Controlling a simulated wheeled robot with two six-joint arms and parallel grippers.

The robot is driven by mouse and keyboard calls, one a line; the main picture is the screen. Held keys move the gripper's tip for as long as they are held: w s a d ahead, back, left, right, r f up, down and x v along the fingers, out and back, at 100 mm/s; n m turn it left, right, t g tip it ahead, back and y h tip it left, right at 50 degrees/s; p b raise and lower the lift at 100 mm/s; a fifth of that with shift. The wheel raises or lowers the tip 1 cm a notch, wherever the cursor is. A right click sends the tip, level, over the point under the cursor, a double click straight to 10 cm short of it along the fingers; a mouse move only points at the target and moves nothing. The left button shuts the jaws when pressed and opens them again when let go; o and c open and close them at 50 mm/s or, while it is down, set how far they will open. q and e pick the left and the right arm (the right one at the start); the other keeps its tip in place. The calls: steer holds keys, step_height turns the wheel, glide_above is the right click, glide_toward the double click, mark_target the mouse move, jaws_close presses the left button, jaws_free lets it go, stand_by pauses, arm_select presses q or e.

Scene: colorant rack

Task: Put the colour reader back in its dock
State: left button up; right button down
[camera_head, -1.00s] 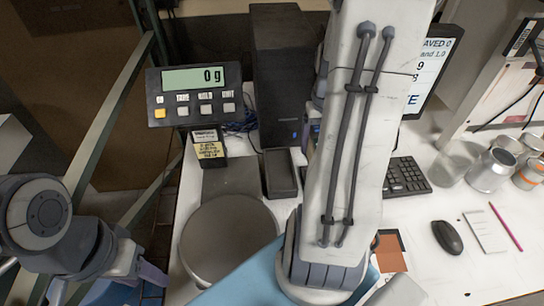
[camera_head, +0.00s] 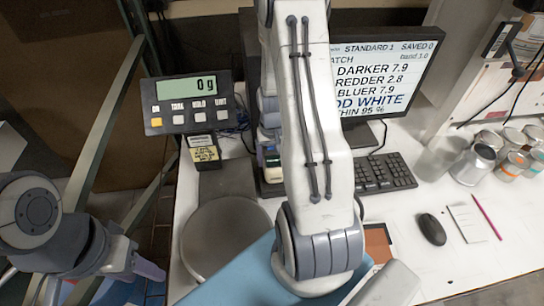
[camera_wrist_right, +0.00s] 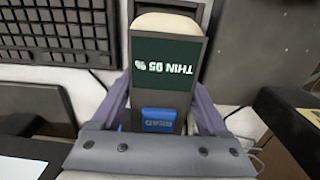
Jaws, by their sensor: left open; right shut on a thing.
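The colour reader (camera_wrist_right: 168,75) fills the middle of the right wrist view, with a cream end, a dark screen reading "THIN 95 %" and a blue READ button. My right gripper (camera_wrist_right: 168,112) is shut on its sides. In the head view a small part of the reader (camera_head: 272,160) shows left of my right arm, which hides the rest. The dark dock (camera_head: 270,188) shows just below it, partly covered by my arm. Whether the reader touches the dock or sits in it, I cannot tell. My left gripper (camera_head: 148,270) is open and empty at lower left, away from both.
The scale's round pan (camera_head: 226,240) and its display (camera_head: 188,104) stand left of the dock. The monitor (camera_head: 385,75) and keyboard (camera_head: 385,173) are to the right. Several cans (camera_head: 473,165) stand far right. A mouse (camera_head: 432,229) lies on the white table.

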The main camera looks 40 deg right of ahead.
steer(key=shift+f, duration=0.15)
steer(key=shift+f, duration=0.15)
jaws_free()
